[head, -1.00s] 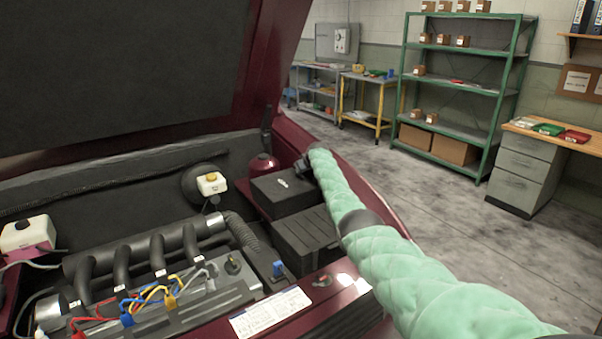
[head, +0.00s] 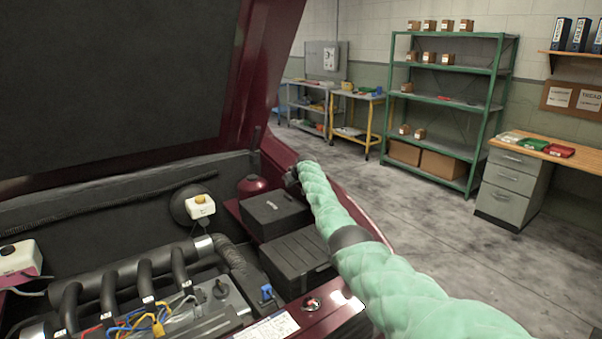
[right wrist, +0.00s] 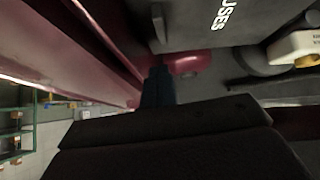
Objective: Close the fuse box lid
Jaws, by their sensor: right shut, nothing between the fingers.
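The fuse box (head: 272,214) is a black box in the engine bay, beside the red fender. Its lid (head: 285,205) looks down flat on the box, with a small white mark on top; whether it is latched I cannot tell. In the right wrist view the dark lid (right wrist: 190,22) shows part of the white lettering "USES". My right gripper (head: 291,176) is just beyond the box, on the fender side. In the right wrist view its fingers (right wrist: 157,88) are together and empty, apart from the lettered surface. My left gripper is not in view.
A second black ribbed box (head: 298,258) sits in front of the fuse box. A red round reservoir (head: 250,186) stands behind it. The raised hood (head: 120,70) overhangs the bay on the left. The floor (head: 430,230) right of the car is clear.

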